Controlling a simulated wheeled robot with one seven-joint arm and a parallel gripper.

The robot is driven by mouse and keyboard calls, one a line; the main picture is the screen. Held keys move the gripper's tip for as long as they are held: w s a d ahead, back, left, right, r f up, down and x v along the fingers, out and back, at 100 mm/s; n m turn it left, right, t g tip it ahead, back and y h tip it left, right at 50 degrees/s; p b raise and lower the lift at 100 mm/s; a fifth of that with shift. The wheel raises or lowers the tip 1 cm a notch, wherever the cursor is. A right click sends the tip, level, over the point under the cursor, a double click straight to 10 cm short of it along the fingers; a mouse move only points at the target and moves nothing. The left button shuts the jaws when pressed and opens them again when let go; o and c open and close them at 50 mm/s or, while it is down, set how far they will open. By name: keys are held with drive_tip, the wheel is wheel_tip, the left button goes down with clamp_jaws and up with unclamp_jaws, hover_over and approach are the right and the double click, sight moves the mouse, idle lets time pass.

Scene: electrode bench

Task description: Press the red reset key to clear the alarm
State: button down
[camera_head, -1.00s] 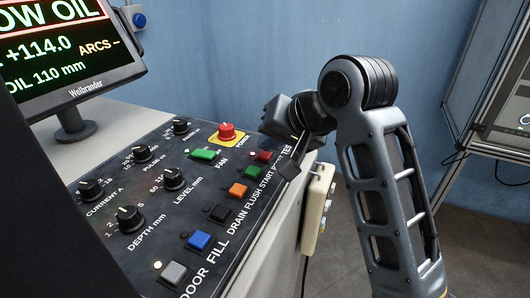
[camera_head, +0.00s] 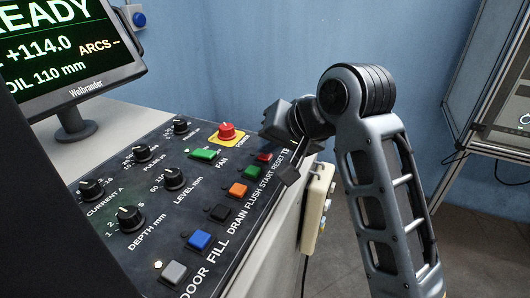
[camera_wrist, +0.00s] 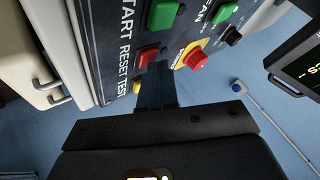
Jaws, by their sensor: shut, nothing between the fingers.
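The red reset key (camera_head: 263,157) sits near the far end of the key row on the black sloping panel, beside the "RESET" label. In the head view the fingertips are hard to make out against the panel. The screen (camera_head: 68,50) shows a green line ending in "EADY", with "+114.0", "ARCS --" and "OIL 110 mm" below.
A red mushroom button on a yellow plate (camera_head: 226,132) stands close to the gripper. A green start key (camera_head: 251,172), an orange key (camera_head: 238,190) and a green fan key (camera_head: 204,154) are nearby. Several black knobs fill the panel's left. A beige box (camera_head: 316,196) hangs at the panel's side.

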sight(269, 157)
drive_tip(key=shift+r+p, duration=0.85)
drive_tip(key=shift+p, duration=0.3)
wheel_tip(269, 157, up, 5)
drive_tip(key=p, duration=0.5)
drive_tip(key=shift+p, duration=0.3)
